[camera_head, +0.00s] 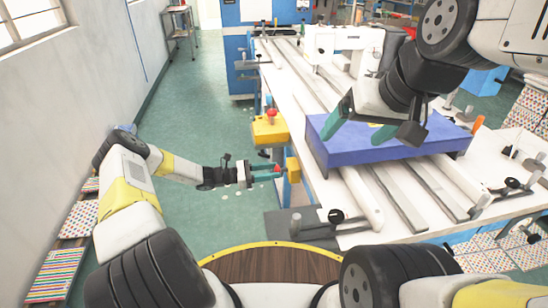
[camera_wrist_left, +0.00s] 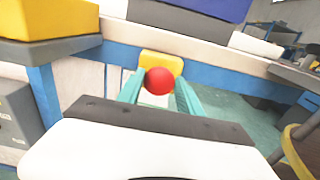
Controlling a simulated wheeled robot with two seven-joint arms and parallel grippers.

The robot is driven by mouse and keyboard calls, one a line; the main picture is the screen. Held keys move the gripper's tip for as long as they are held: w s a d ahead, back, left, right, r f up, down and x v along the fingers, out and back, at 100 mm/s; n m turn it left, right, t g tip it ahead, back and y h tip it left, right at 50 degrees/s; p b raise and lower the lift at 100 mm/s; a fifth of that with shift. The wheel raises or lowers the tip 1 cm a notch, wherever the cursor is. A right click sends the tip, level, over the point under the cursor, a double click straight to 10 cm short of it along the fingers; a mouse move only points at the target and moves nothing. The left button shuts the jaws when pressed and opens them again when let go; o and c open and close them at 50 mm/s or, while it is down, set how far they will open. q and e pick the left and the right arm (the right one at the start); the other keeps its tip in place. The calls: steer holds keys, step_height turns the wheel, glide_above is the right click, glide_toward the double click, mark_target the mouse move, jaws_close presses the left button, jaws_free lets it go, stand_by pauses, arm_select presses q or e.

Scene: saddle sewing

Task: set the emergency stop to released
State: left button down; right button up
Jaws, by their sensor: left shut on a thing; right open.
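The emergency stop is a round red button (camera_wrist_left: 159,80) on a small yellow box (camera_wrist_left: 162,63), on the side of the white and blue machine table. In the head view the yellow box (camera_head: 293,170) shows at the table's left edge, with the button mostly hidden by the fingers. My left gripper (camera_head: 275,172) reaches it from the left. In the left wrist view its teal fingers (camera_wrist_left: 158,92) are shut on the red button, one on each side. My right gripper (camera_head: 373,128) is open above the purple block (camera_head: 395,145), with nothing seen between its fingers.
A larger yellow box (camera_head: 269,130) with a red knob (camera_head: 271,114) juts from the table edge just beyond the left gripper. Long rails (camera_head: 408,205) and a white sewing machine (camera_head: 340,42) occupy the table (camera_head: 320,187). The green floor (camera_head: 195,120) left of it is clear.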

arm_select(q)
steer(key=shift+a, duration=0.15)
steer(key=c, duration=0.8)
jaws_free()
steer(key=shift+a, duration=0.1)
steer(key=shift+s+a, duration=0.25)
steer(key=shift+a, duration=1)
steer(key=shift+s+a, duration=0.3)
steer(key=shift+a, duration=1)
steer(key=shift+s+a, duration=0.25)
steer(key=shift+a, duration=1)
